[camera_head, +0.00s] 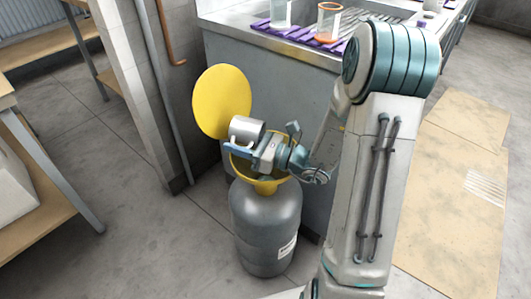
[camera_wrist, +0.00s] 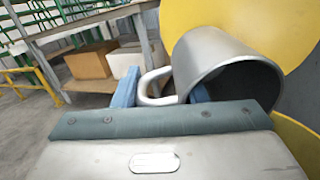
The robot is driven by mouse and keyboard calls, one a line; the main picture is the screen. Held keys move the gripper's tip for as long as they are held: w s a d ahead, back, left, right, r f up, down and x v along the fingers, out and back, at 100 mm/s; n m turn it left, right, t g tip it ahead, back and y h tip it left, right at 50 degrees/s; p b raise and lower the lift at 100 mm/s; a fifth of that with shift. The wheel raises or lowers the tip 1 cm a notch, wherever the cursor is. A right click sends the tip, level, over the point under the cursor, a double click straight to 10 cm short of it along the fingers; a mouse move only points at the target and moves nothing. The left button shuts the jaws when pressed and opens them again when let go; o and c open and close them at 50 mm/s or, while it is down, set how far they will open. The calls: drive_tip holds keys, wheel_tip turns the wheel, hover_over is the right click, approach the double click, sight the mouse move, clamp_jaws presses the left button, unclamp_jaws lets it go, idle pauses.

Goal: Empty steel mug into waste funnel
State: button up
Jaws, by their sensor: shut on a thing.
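The steel mug (camera_head: 246,130) is a silver cylinder tipped well over above the waste funnel. In the wrist view the mug (camera_wrist: 212,62) lies on its side with its dark open mouth facing right and toward me. My gripper (camera_head: 240,147) has its blue fingers at the mug's handle (camera_wrist: 157,88) and is shut on it. The yellow funnel (camera_head: 268,185) sits on top of a grey metal canister (camera_head: 266,225). Its round yellow lid (camera_head: 222,101) stands open behind the mug. My gripper and wrist hide much of the funnel's opening. No liquid shows at the mug's mouth.
A steel sink counter (camera_head: 225,30) stands behind, with a clear beaker (camera_head: 281,13) and an orange-based beaker (camera_head: 328,22) on purple mats. A wooden bench (camera_head: 48,206) is at the left. A pipe (camera_head: 163,90) runs up the wall. Floor left of the canister is clear.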

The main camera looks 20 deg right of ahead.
drive_tip(key=shift+w+a+f+g+h+p, duration=0.15)
drive_tip(key=shift+a+f+g+h+p, duration=0.1)
drive_tip(key=shift+f+g+h+p, duration=0.25)
drive_tip(key=shift+r+h+p, duration=0.2)
drive_tip(key=shift+h+p, duration=0.1)
drive_tip(key=shift+p, duration=0.25)
drive_tip(key=shift+f, duration=0.25)
drive_tip(key=r+p, duration=0.1)
drive_tip(key=p, duration=0.1)
drive_tip(key=a+r+g+h+p, duration=0.1)
drive_tip(key=p, duration=0.1)
drive_tip(key=w+a+r+h+p, duration=0.1)
drive_tip(key=p, duration=0.1)
drive_tip(key=shift+w+r+g+p, duration=0.1)
drive_tip(key=shift+r+g+p, duration=0.05)
drive_tip(key=shift+g+p, duration=0.25)
drive_tip(key=w+a+r+g+h+p, duration=0.2)
drive_tip(key=r+g+h+p, duration=0.4)
drive_tip(key=p, duration=2.8)
wheel_tip(320, 180, up, 4)
drive_tip(key=a+h, duration=0.1)
drive_tip(key=h, duration=0.3)
drive_tip(key=shift+r+p, duration=0.15)
drive_tip(key=shift+p, duration=0.15)
